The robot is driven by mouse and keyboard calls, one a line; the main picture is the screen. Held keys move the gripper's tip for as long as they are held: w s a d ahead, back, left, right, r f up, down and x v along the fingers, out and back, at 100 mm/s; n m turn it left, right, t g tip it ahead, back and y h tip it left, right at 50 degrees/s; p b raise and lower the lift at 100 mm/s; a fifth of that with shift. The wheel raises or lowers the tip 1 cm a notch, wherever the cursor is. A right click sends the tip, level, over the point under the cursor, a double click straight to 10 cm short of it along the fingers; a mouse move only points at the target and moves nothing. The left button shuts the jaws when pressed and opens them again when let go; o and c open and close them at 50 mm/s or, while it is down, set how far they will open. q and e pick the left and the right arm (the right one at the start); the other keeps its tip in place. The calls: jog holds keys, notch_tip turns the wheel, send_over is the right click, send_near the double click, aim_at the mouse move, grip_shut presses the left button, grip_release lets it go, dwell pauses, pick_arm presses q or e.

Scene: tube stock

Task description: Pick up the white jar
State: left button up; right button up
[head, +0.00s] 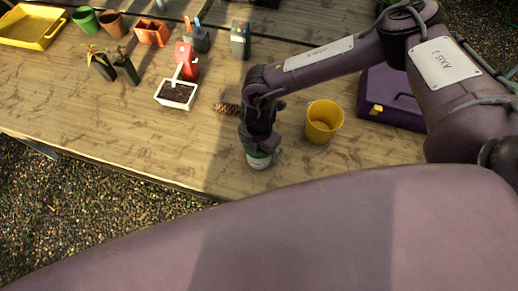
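The white jar (258,162), with a dark green upper part, stands near the front edge of the wooden table. My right gripper (260,150) points down over it, with a finger showing at its right side. The gripper hides the jar's top and much of its left side. I cannot tell whether the fingers are closed on the jar or only around it. My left gripper is not in view.
A yellow pot (324,121) stands close to the right of my gripper, with a purple case (395,98) beyond it. A pine cone (226,108) and a white planter with soil (177,95) lie to the left. The table's front left is clear.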

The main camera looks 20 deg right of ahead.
jog(key=c, duration=1.1)
jog(key=shift+o, duration=0.2)
